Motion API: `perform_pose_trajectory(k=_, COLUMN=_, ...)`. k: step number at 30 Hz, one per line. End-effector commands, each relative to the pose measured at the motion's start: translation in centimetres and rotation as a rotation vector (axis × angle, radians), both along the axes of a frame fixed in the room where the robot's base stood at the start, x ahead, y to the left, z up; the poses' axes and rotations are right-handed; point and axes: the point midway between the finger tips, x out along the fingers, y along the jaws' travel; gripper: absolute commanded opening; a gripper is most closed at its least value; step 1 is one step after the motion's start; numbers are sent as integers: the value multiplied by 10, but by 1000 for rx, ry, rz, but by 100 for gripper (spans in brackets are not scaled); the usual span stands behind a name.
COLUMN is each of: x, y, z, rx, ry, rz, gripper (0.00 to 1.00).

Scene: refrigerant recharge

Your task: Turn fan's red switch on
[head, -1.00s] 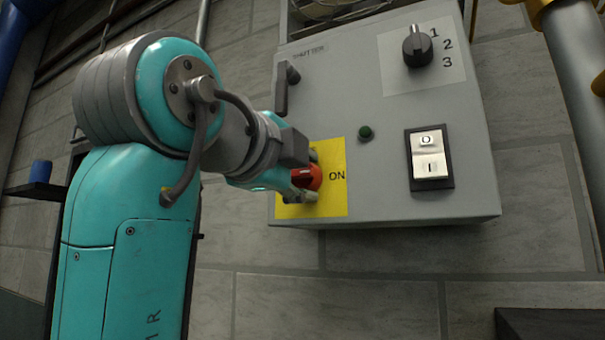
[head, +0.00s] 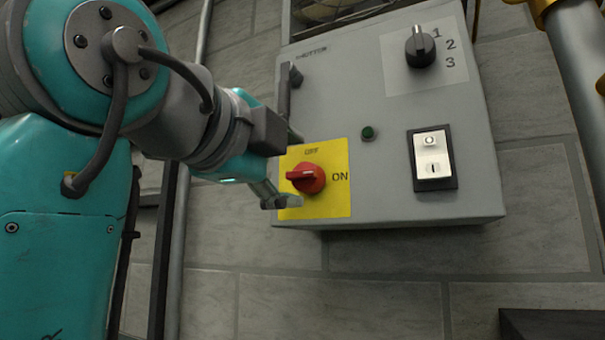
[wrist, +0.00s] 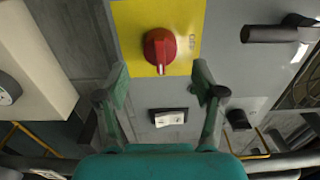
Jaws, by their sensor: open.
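The fan's red switch (head: 306,179) is a rotary knob on a yellow plate (head: 335,207) marked OFF at the top and ON at the right. In the wrist view the red switch (wrist: 159,48) has a white mark at its lower end, the side toward the rocker switch, which matches the ON side in the head view. My gripper (head: 284,172) is just left of the knob, apart from it. In the wrist view my gripper (wrist: 160,79) has its two fingers spread, with nothing between them.
The grey control box (head: 390,120) also carries a black 1-2-3 dial (head: 419,47), a white rocker switch (head: 432,158), a green button (head: 367,133) and a black lever (head: 290,88).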

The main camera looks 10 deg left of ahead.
Motion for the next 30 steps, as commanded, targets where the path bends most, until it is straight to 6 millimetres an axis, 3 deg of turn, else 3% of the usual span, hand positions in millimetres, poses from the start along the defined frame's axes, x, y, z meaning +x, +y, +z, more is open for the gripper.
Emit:
perform_pose_trajectory(k=6, x=-40, y=15, z=0, rx=2, ry=-1, rz=4, gripper=69)
perform_pose_trajectory(k=12, x=-61, y=23, z=0, rx=1, ry=1, rz=2, gripper=69)
perform_pose_trajectory(k=30, x=-67, y=24, z=0, rx=1, ry=1, rz=-1, gripper=69)
